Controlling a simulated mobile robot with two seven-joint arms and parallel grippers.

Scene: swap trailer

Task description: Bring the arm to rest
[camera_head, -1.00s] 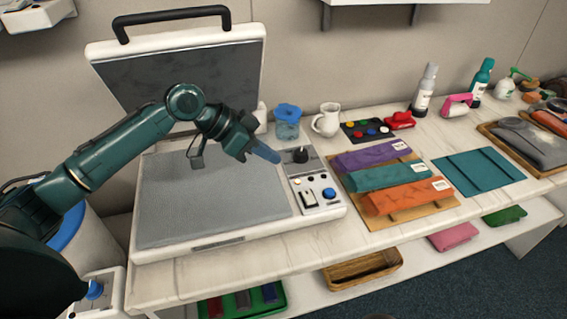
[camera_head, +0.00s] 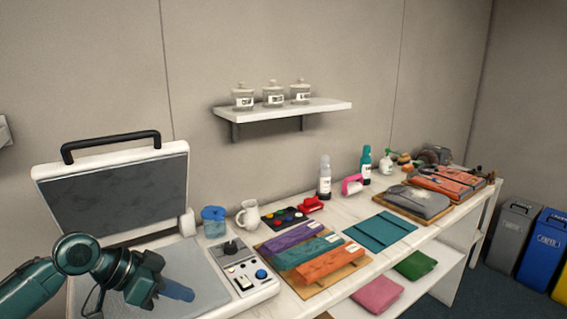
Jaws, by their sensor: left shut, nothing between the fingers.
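My left gripper (camera_head: 176,290) comes in from the lower left on its teal arm. It is shut and empty, its blue fingertips together, hanging above the grey bed of the open press (camera_head: 200,262). The press lid (camera_head: 115,195) stands raised behind it, with a dark handle on top. The gripper hides part of the bed, and its fingers point to the right, towards the control panel (camera_head: 244,268). My right gripper is not in view.
Right of the press, purple, teal and orange folded cloths lie on a board (camera_head: 327,283), near a teal mat (camera_head: 379,231). A white jug (camera_head: 248,215) and bottles (camera_head: 325,178) stand behind. A wall shelf (camera_head: 285,110) holds jars. Bins (camera_head: 513,237) stand at far right.

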